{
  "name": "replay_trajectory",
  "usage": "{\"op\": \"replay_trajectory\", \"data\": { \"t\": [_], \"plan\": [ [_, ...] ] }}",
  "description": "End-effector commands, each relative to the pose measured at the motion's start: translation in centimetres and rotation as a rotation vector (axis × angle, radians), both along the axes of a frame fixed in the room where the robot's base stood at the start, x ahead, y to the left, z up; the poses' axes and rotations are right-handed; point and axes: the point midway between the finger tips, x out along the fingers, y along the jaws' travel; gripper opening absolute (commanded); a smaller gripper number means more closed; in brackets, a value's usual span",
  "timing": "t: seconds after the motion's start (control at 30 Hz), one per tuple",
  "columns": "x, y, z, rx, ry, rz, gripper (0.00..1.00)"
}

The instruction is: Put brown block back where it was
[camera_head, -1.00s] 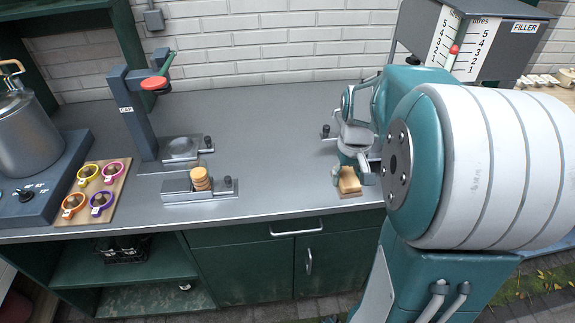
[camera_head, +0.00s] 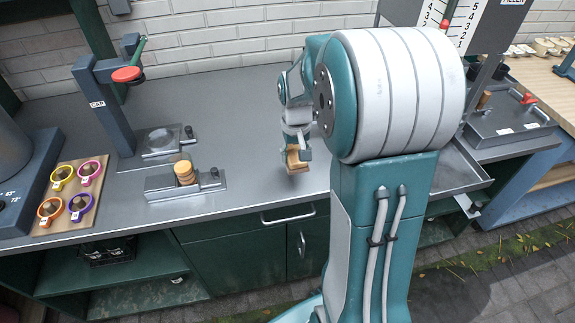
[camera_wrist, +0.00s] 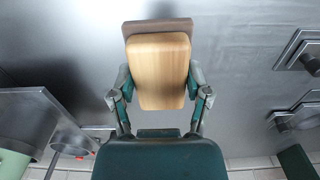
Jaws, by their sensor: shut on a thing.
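A light tan wooden block (camera_wrist: 158,70) is between the two fingers of my gripper (camera_wrist: 160,88). A darker brown strip shows at its far end in the wrist view; I cannot tell if it is a face of the same block or a second piece. In the head view my gripper (camera_head: 297,143) is shut on the block (camera_head: 296,159) over the grey counter (camera_head: 255,160), near its front edge. The gap between block and counter is hard to judge.
Left of my gripper, a metal fixture (camera_head: 160,185) holds stacked tan discs (camera_head: 184,172). Behind it stands the CAP press (camera_head: 105,105) with a red knob. A board (camera_head: 45,215) with several coloured rings lies far left. The counter between fixture and gripper is clear.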

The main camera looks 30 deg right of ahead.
Motion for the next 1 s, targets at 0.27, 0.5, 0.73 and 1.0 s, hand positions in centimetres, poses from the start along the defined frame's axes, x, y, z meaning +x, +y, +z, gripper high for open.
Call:
{"op": "replay_trajectory", "data": {
  "t": [0.27, 0.5, 0.73, 1.0],
  "plan": [
    [1.5, 1.0, -2.2, 0.001, 0.002, 0.001, 0.18],
    [1.8, 1.2, -5.5, 0.001, 0.002, 0.000, 0.18],
    [1.8, 1.1, -5.6, 0.000, -0.001, 0.000, 0.18],
    [1.8, 1.1, -5.8, 0.000, 0.000, 0.000, 0.97]
  ]
}}
